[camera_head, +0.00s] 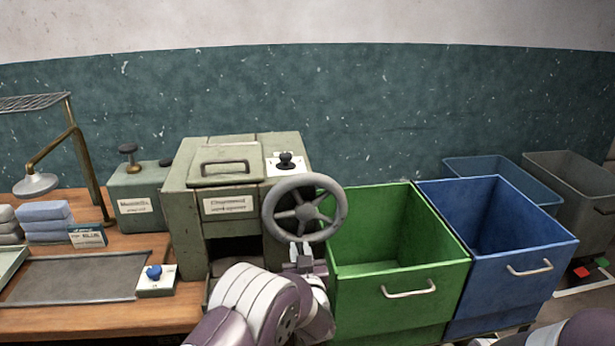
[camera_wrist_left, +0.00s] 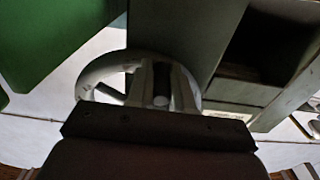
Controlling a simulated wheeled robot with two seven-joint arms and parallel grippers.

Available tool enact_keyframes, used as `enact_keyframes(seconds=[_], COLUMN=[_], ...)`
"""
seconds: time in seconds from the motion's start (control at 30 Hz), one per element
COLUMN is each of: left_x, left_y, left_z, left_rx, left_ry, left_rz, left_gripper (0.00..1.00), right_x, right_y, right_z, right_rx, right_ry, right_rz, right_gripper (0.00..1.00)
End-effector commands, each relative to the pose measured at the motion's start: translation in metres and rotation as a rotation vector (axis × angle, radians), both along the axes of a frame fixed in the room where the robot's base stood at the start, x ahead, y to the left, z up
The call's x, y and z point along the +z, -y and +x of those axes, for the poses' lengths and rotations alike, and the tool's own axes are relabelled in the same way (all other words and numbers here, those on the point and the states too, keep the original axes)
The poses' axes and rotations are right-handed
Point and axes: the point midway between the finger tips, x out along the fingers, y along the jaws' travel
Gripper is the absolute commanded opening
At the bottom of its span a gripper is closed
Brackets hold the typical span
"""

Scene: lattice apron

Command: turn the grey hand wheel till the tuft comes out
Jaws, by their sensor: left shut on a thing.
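The grey hand wheel (camera_head: 276,193) is mounted at the right front of a green-grey machine (camera_head: 186,185). My left gripper (camera_head: 299,250) is at the bottom of the wheel and shut on its rim. In the left wrist view, the wheel (camera_wrist_left: 92,78) shows behind the two fingers (camera_wrist_left: 163,88), with the rim between them. An opening below the machine's labelled front looks dark, and I see no tuft there. My right gripper is not in view; a piece of my arm shows at the bottom right.
A green bin (camera_head: 400,285) stands close to the right of the wheel, with a blue bin (camera_head: 515,290) beside it. A wooden bench (camera_head: 100,318) on the left holds a dark tray (camera_head: 75,280), a blue-button box (camera_head: 156,286) and folded cloths (camera_head: 46,222). A lamp (camera_head: 36,184) hangs above.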

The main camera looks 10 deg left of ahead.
Motion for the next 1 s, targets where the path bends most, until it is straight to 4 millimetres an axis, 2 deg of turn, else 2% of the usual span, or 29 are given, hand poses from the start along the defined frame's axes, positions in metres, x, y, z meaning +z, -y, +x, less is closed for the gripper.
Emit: enact_keyframes(seconds=[0.33, 0.63, 0.87, 1.0], left_x=[-0.002, 0.013, 0.013, 0.021], left_y=[-0.004, -0.034, -0.034, -0.038], left_z=[-0.002, -0.011, -0.011, -0.011], left_rx=[0.0, 0.001, -0.001, -0.001], left_ry=[-0.009, -0.008, -0.005, -0.004], left_rz=[-0.002, -0.002, -0.002, -0.002], left_gripper=[0.0, 0.0, 0.0, 0.0], right_x=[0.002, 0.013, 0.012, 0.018], right_y=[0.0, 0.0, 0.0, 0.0], right_z=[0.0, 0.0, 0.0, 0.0], right_rx=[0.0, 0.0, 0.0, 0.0], right_ry=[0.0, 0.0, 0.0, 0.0], right_rz=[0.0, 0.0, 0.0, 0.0], right_gripper=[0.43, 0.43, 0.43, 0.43])
